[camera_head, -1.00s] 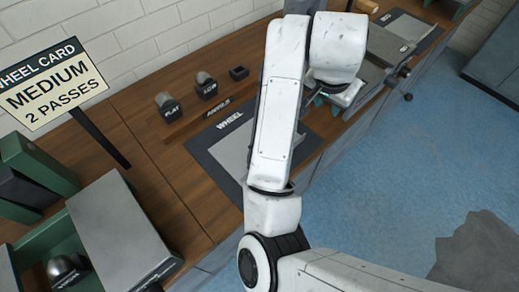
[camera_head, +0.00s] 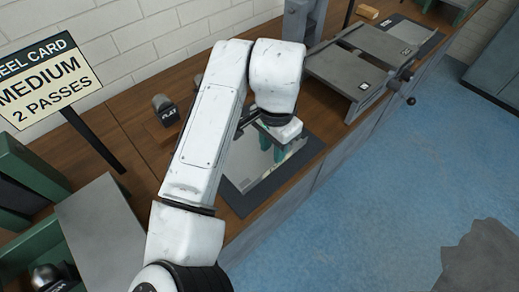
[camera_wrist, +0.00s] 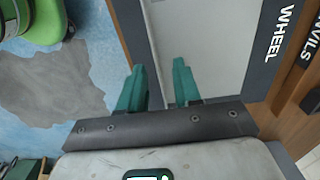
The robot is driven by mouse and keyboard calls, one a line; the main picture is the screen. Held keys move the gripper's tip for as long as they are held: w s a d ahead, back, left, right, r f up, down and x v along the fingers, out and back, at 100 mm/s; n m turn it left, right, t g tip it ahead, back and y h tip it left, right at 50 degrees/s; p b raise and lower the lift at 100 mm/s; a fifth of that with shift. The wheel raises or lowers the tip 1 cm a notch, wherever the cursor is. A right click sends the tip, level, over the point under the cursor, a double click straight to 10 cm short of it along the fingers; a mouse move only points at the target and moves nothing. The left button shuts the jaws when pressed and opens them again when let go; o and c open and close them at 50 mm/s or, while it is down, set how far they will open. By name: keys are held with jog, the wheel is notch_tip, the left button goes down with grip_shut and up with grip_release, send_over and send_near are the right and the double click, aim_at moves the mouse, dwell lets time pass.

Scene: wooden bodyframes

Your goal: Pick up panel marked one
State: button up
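A pale grey, shiny metal sheet (camera_head: 246,160) lies on the dark mat (camera_head: 236,193) on the wooden bench; no number shows on it. It also fills the upper middle of the wrist view (camera_wrist: 205,40), beside the word WHEEL. My gripper (camera_wrist: 159,66) has two green fingers standing apart, with the sheet's edge seen between them. Contact with the sheet cannot be told. In the head view my gripper (camera_head: 280,150) is over the mat's right part, and my arm hides the mat's left part. A grey plate (camera_head: 335,72) farther right bears a small white label, unreadable here.
A dark anvil marked FLAT (camera_head: 165,110) stands behind my arm. A wheel card sign (camera_head: 45,80) reads MEDIUM, 2 PASSES. Green bins (camera_head: 25,185) are at left. Blue floor (camera_head: 380,190) is open at right.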

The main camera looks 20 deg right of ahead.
aim_at(247, 165)
jog(key=shift+s+d+f, duration=0.15)
jog(key=shift+f, duration=1.15)
jog(key=shift+s+d+f, duration=0.1)
jog(key=shift+s+f, duration=0.05)
jog(key=shift+f, duration=1.15)
grip_shut()
